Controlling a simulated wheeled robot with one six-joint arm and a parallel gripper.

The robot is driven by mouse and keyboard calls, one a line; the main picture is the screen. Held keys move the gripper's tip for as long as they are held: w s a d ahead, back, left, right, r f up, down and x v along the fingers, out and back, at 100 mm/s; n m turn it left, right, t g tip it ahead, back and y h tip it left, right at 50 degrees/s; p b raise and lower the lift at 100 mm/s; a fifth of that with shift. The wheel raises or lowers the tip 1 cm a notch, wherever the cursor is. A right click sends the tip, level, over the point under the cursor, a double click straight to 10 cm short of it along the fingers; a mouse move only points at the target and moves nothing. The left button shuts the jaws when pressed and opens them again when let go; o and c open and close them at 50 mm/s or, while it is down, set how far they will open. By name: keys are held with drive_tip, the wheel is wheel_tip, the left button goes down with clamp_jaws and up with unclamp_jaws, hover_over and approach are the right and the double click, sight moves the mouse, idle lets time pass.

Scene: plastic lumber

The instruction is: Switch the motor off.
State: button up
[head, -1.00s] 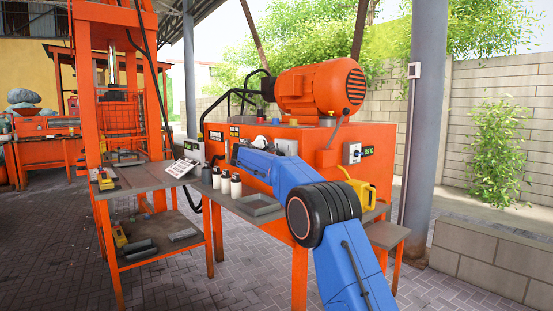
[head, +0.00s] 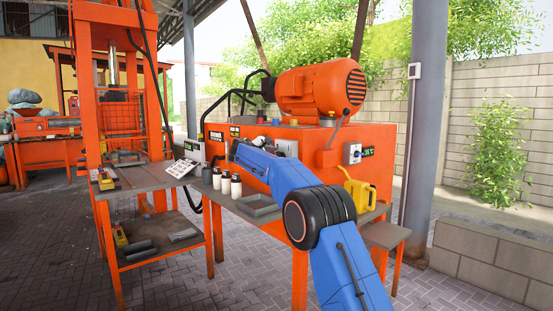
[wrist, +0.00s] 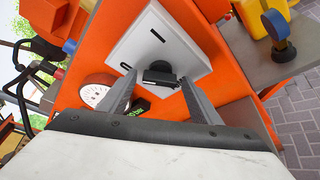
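In the wrist view a white plate (wrist: 172,36) with dark slots carries a black knob or lever (wrist: 159,74) on the orange machine front. My gripper (wrist: 157,80) is open. Its two grey fingers stand on either side of the black knob, with space visible between them and it. I cannot tell how far the fingertips are from the plate.
A round white gauge (wrist: 97,92) and a green display (wrist: 138,107) are beside the plate.

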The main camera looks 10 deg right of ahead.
drive_tip(key=shift+r, duration=0.1)
drive_tip(key=v, duration=1.7)
drive_tip(key=shift+s+a, duration=0.1)
drive_tip(key=shift+a, duration=0.05)
drive_tip(key=s+d+f+m+g+y, duration=0.1)
drive_tip(key=s+d+f+m+g, duration=0.15)
drive_tip(key=s+d, duration=0.6)
drive_tip(key=s+d+f+m+g+y, duration=0.1)
drive_tip(key=s+d+f+m+y, duration=0.3)
drive_tip(key=s, duration=0.8)
drive_tip(key=s+d+f+m+g+h, duration=0.1)
drive_tip(key=s+d+f+g, duration=0.1)
drive_tip(key=s+d, duration=0.65)
drive_tip(key=s+f+m+y, duration=0.2)
drive_tip(key=s+f, duration=0.5)
drive_tip(key=s, duration=0.5)
drive_tip(key=s+a+f+m+g+y, duration=0.1)
drive_tip(key=s+f+m, duration=0.3)
drive_tip(key=s+f, duration=0.4)
drive_tip(key=s+f+m+y, duration=0.3)
drive_tip(key=s+f, duration=0.5)
drive_tip(key=s, duration=0.9)
drive_tip(key=shift+s+a, duration=0.25)
drive_tip(key=shift+s, duration=0.1)
